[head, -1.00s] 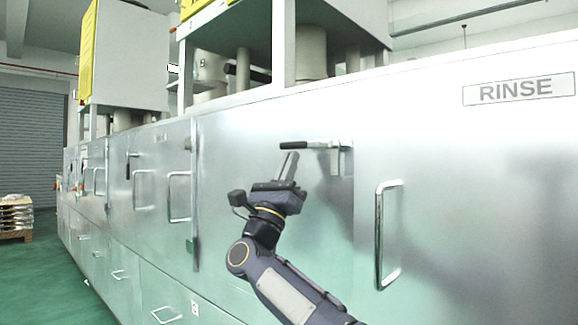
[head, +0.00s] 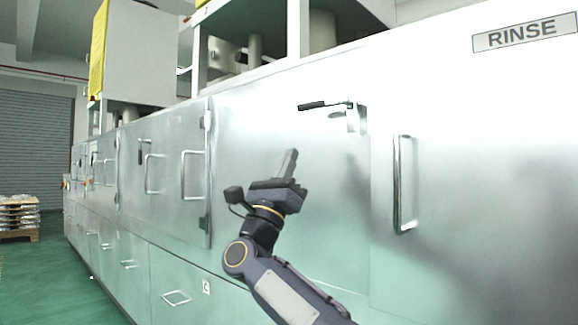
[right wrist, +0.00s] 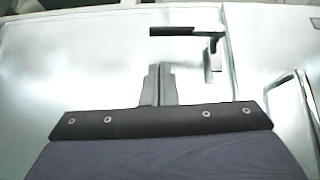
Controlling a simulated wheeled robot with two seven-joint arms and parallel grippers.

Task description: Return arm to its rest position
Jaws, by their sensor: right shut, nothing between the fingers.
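My right gripper (head: 289,164) is raised in front of the large metal door of the rinse machine, below and left of the black-handled latch (head: 325,105). Its fingers are together with nothing between them, and it is apart from the latch. The right wrist view also shows the closed fingers (right wrist: 158,84), with the latch (right wrist: 172,31) beyond them, above and slightly right. My right arm comes up from the bottom of the head view. My left gripper is not in view.
A vertical bar handle (head: 399,185) stands on the panel right of the latch, under the RINSE sign (head: 528,33). More doors with bar handles (head: 190,175) run to the left. A pallet with stacked parts (head: 18,218) stands far left on open green floor.

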